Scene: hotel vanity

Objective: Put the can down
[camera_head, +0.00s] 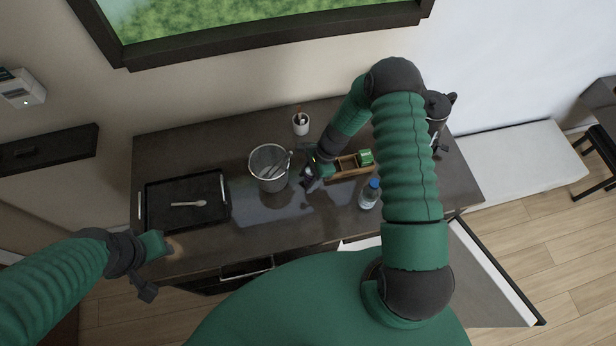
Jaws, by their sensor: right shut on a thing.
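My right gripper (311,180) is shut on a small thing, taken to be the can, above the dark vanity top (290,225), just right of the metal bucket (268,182). The can is mostly hidden by the gripper and too small to make out clearly; I cannot tell whether it touches the surface. My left gripper (170,246) is at the vanity's front left edge, below the black tray. Its fingers are too unclear to tell whether they are open.
The bucket has tongs in it. A black tray (150,210) holds a light utensil (188,204). A wooden organizer (345,165) holds a green item (366,157). A water bottle (369,195) and white cup (300,123) stand nearby. Bare surface lies front of the bucket.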

